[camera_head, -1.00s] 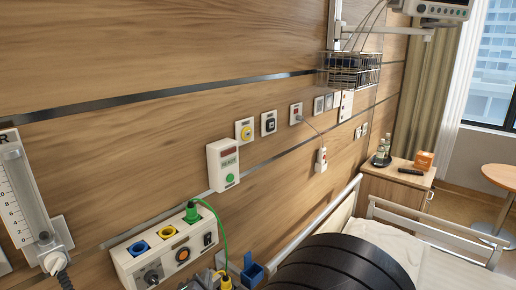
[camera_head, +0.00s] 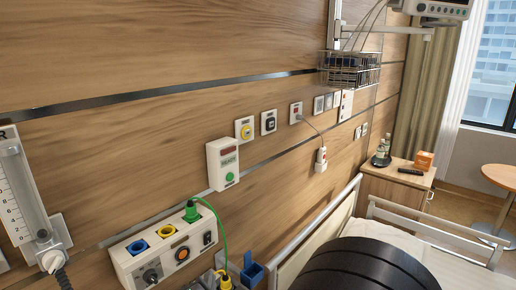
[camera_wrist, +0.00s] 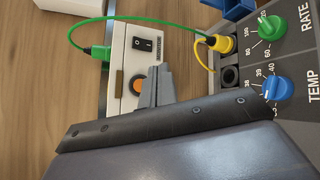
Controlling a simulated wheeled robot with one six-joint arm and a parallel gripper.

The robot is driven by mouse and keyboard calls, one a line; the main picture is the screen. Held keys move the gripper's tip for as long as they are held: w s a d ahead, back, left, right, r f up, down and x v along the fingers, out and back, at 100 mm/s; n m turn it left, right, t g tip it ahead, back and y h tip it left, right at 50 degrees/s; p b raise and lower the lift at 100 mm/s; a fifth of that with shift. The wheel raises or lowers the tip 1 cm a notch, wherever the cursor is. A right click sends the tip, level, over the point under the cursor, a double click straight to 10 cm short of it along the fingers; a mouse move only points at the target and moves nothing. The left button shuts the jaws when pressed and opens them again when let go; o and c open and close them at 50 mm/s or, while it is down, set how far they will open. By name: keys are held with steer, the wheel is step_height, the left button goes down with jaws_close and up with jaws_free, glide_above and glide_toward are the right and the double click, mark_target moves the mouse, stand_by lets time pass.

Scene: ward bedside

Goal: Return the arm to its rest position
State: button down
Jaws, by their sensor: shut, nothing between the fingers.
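My gripper (camera_wrist: 158,72) shows in the wrist view as short grey fingers, closed together with nothing between them. It appears in front of the white wall panel (camera_wrist: 122,25), partly overlapping it near the orange button (camera_wrist: 137,84); I cannot tell how far apart they are. In the head view only a black rounded part of my arm (camera_head: 355,268) shows at the bottom, in front of the bed. The gripper itself is not visible there.
The socket panel (camera_head: 130,266) carries a green plug (camera_head: 191,211) with a green cable. A bed rail (camera_head: 425,226) and bedside cabinet (camera_head: 395,190) stand at right.

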steer(key=w+a, duration=0.1)
steer(key=a+b, duration=0.1)
steer(key=w+a, duration=0.1)
steer(key=shift+w+f+b, duration=0.25)
steer(key=shift+w+b, duration=0.1)
steer(key=shift+b, duration=0.4)
steer(key=r+p, duration=0.1)
steer(key=p, duration=0.3)
steer(key=shift+s+p, duration=0.1)
steer(key=shift+p, duration=0.4)
